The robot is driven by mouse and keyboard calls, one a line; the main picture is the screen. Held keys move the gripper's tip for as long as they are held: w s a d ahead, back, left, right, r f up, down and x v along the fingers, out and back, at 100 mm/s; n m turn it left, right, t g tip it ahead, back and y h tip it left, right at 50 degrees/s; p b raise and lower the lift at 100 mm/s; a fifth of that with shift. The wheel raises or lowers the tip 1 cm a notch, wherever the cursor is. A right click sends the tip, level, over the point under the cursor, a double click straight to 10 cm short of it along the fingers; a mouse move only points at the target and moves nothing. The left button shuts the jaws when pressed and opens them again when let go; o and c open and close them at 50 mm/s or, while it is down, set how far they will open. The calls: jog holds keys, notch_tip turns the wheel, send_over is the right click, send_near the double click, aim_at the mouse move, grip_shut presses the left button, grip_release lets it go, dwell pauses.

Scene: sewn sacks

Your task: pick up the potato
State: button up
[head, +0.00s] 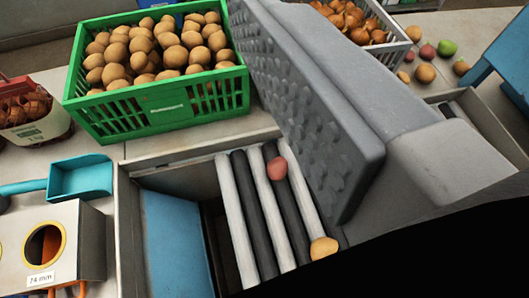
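A small reddish potato (277,168) lies on the light and dark rollers of a sorting table, left of my gripper. A yellow potato (324,248) lies nearer, at the lower right end of the rollers. My gripper (322,125) shows as one large grey finger with a studded inner face. This face is bare, with nothing pressed against it, so the gripper looks open and empty. The other finger is not in view. Which potato the task means cannot be told.
A green crate (160,104) of brown potatoes stands behind the rollers (238,205). A grey crate (401,51) of onions and loose produce lie at the back right. A blue scoop (81,178) and a box with round holes (52,240) stand left.

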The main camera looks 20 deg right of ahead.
jog(key=w+a+r+m+t+y+p, duration=0.1)
jog(key=w+a+r+m+t, duration=0.2)
jog(key=w, duration=0.6)
jog(key=w+a+r+m+t+p, duration=0.2)
jog(key=w+a+r, duration=0.15)
jog(key=w, duration=0.65)
jog(key=w+d+f+m+g+h+p, duration=0.2)
jog(key=w+d+f+m+g+h, duration=0.15)
jog(key=w+f+m+h, duration=0.8)
jog(key=g+h+p, duration=0.2)
jog(key=g+h, duration=0.2)
jog(key=g, duration=1.2)
send_near(270, 170)
jog(key=d+f, duration=0.2)
jog(key=d, duration=0.1)
jog(key=d+f, duration=0.1)
jog(key=shift+w+d+f, duration=0.25)
jog(key=shift+w, duration=0.05)
jog(key=x, duration=0.3)
jog(key=shift+d+r, duration=0.15)
jog(key=shift+d, duration=0.35)
jog(key=shift+w+d+f, duration=0.2)
jog(key=shift+d+f, duration=0.1)
jog(key=shift+d, duration=0.35)
